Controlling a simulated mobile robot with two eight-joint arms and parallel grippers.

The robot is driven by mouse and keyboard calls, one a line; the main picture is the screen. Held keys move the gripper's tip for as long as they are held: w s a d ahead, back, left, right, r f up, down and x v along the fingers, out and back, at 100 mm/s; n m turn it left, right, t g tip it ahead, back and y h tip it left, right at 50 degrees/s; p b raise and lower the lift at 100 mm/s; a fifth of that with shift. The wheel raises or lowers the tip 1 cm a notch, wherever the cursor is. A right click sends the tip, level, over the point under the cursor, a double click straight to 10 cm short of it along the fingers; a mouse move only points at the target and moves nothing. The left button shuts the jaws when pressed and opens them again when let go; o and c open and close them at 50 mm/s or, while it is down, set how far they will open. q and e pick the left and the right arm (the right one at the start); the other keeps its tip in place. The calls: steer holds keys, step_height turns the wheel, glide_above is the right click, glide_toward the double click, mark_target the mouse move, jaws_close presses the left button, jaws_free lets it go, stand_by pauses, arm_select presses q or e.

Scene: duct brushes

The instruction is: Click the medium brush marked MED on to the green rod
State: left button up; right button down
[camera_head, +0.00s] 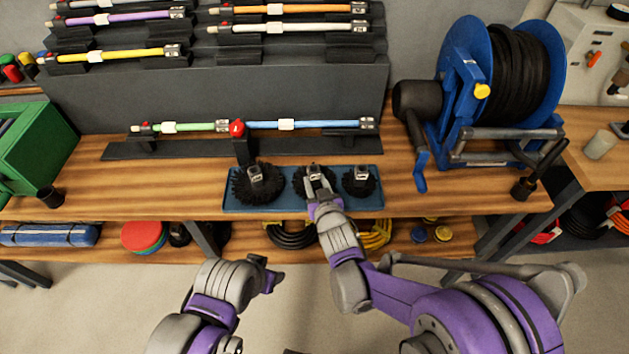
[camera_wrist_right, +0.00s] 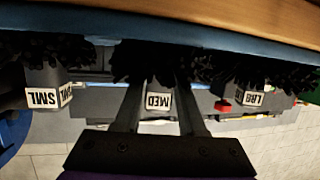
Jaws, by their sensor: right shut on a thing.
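The medium brush (camera_head: 300,182), black-bristled with a grey block, sits in the middle of the blue tray (camera_head: 290,204). Its MED label (camera_wrist_right: 158,102) shows upside down in the right wrist view. My right gripper (camera_head: 317,188) is shut on its block, one finger on each side. The brush still appears to be in the tray.
The large brush (camera_head: 257,186) and small brush (camera_head: 360,182) flank the medium one closely. A blue hose reel (camera_head: 465,90) stands to the right. A stepped rack (camera_head: 300,85) of coloured rods stands behind. The bench left of the tray is mostly clear.

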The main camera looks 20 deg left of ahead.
mark_target(317, 169)
steer(key=shift+r+p, duration=1.8)
steer(key=shift+r, duration=1.1)
steer(key=shift+d, duration=0.1)
